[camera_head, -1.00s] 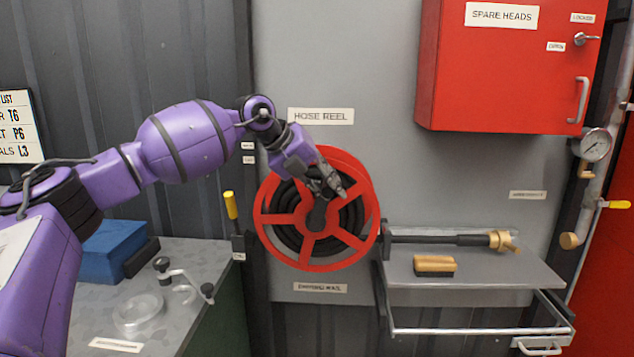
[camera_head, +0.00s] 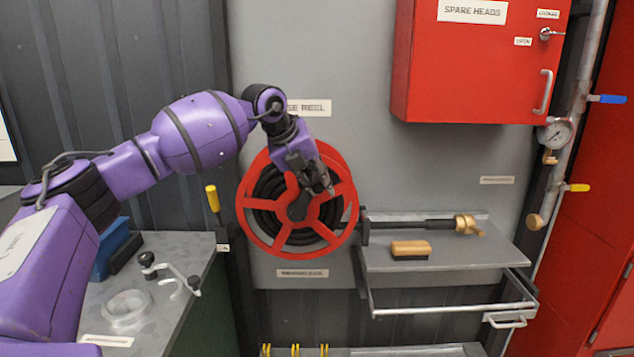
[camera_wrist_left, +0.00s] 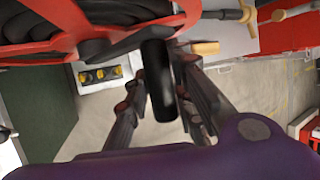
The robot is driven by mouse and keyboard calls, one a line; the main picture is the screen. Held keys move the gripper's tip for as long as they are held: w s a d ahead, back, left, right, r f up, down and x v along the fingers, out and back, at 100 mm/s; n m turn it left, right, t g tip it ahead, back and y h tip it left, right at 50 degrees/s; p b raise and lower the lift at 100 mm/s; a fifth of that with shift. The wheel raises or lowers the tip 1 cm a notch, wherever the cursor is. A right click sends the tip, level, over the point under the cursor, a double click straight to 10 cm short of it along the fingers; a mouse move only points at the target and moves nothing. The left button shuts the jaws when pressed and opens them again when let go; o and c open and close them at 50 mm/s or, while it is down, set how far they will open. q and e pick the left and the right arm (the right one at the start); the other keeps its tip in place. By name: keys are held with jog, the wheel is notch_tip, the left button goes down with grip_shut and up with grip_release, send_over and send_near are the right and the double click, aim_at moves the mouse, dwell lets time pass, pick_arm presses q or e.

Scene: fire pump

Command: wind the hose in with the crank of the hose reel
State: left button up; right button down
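The red hose reel (camera_head: 347,205) with black hose (camera_head: 268,185) coiled behind its spokes is on the grey wall panel. My left gripper (camera_head: 326,186) is in front of the reel, right of its hub. In the left wrist view a black cylindrical handle (camera_wrist_left: 158,78), apparently the crank grip, stands out by the red reel rim (camera_wrist_left: 45,50). My left gripper's fingers (camera_wrist_left: 163,105) are apart, one on each side of this handle, with a gap visible at the left finger. Firm contact cannot be made out. My right gripper is in no view.
A shelf (camera_head: 490,252) right of the reel carries the brass-tipped nozzle (camera_head: 468,225) and a brush (camera_head: 411,248). A rail is below. The red cabinet (camera_head: 470,70) hangs above right. The bench (camera_head: 190,250) at left holds a metal piece with black knobs (camera_head: 193,285).

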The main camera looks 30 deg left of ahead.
pick_arm(q)
jog(key=shift+o, duration=1.4)
jog(key=shift+a, duration=0.1)
jog(key=v, duration=1.2)
jog(key=shift+w, duration=0.1)
jog(key=shift+w, duration=0.1)
